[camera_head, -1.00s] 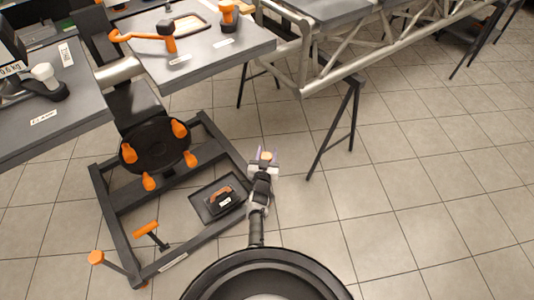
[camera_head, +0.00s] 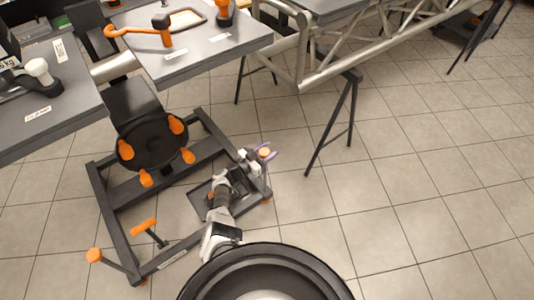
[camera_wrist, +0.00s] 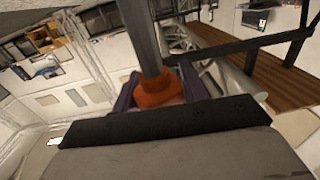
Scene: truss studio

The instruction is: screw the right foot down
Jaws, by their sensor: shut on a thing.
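The right foot's round orange knob (camera_head: 264,153) shows by the right side of the dark floor frame (camera_head: 112,230). My gripper (camera_head: 267,151) has its purple fingers around it, pointing up and to the right. In the wrist view the orange knob (camera_wrist: 157,91) sits between the purple fingers (camera_wrist: 158,88), with a dark grey post (camera_wrist: 143,40) joined to it. My gripper is shut on the knob. Whether the foot touches the floor cannot be seen.
A dark tray (camera_head: 197,196) in the frame is partly hidden by my arm. The round black base (camera_head: 152,143) has several orange knobs. Another orange knob (camera_head: 94,255) is at the front left. A trestle leg (camera_head: 333,125) stands to the right; floor at the lower right is clear.

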